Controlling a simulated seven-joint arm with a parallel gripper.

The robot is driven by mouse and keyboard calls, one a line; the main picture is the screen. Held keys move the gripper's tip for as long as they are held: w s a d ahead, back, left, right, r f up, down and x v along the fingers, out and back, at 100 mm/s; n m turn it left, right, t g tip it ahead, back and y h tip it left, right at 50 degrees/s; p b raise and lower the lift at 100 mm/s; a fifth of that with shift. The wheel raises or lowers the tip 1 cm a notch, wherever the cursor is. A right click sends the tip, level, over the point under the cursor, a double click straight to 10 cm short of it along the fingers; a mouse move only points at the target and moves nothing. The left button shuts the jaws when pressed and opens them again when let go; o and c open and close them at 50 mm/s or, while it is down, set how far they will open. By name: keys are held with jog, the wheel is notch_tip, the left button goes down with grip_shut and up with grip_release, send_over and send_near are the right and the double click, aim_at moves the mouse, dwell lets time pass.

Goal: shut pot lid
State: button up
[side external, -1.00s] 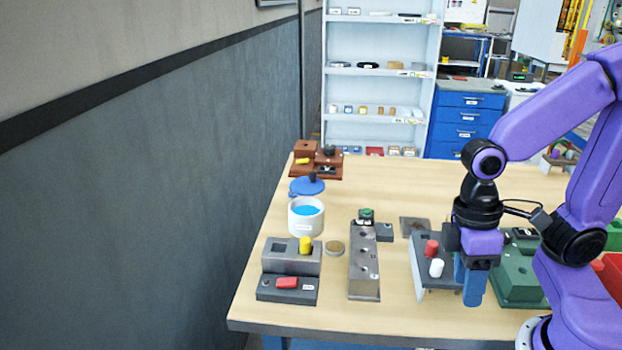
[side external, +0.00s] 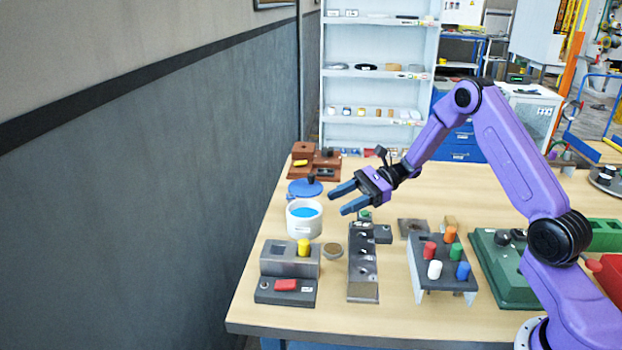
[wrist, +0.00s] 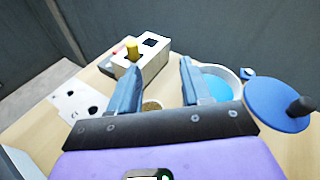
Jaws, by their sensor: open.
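The white pot (side external: 304,222) stands uncovered at the left part of the table, with blue showing inside it. The blue lid (side external: 304,188) with a dark knob lies on the table just behind the pot. In the wrist view the lid (wrist: 275,106) is at the right, and the pot (wrist: 238,82) is partly hidden behind the right finger. My gripper (side external: 338,201) is open and empty, above and to the right of the pot, with its fingers pointing left. In the wrist view its fingers (wrist: 157,85) are spread apart.
A grey block with a yellow peg (side external: 304,246) sits in front of the pot. A tall grey holed block (side external: 362,262) stands right of it. A rack of coloured pegs (side external: 443,262) is further right. Brown blocks (side external: 318,160) lie behind the lid. A wall runs along the left.

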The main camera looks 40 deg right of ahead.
aim_at(311, 183)
jog(key=w+d+f+m+t+h, duration=0.1)
jog(key=w+d+m+t, duration=0.1)
jog(key=d, duration=0.3)
jog(key=w+d+f+m+t+h, duration=0.1)
jog(key=w+d+m+t, duration=0.1)
jog(key=d+m+t, duration=0.2)
jog(key=w+d+f+m+t, duration=0.2)
jog(key=d+m+t, duration=0.1)
jog(key=d, duration=0.4)
jog(key=shift+w+d+h, duration=0.35)
jog(key=shift+h, duration=0.05)
jog(key=x, duration=1.7)
jog(key=shift+r, duration=0.2)
grip_shut()
